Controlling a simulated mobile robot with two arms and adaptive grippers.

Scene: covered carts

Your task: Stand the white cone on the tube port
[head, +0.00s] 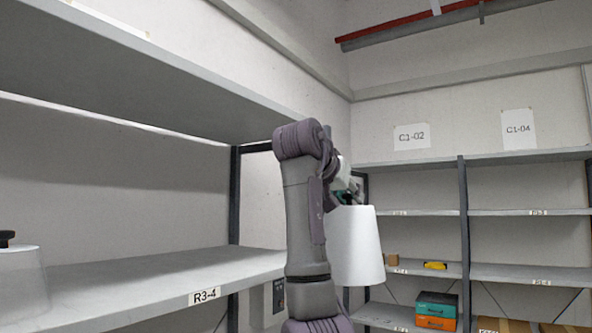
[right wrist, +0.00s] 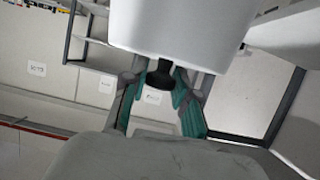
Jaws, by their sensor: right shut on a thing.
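The white cone (head: 357,252) hangs wide end down under my right gripper (head: 350,194) in the head view, right of my arm and in the air. In the right wrist view, the white cone (right wrist: 178,25) fills the top, and its black knob (right wrist: 160,75) sits between the green-padded fingers of my right gripper (right wrist: 163,82). The gripper is shut on the knob. A pale, see-through cover (head: 22,285) with a black knob stands on the left shelf, cut by the picture edge. I cannot make out the tube port. My left gripper is not in view.
The shelf marked R3-4 (head: 150,282) runs along the left and is bare right of the cover; another shelf (head: 150,75) hangs above it. A back rack (head: 515,211) holds green and orange boxes (head: 436,311) low down. A dark post (head: 234,195) stands left of my arm.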

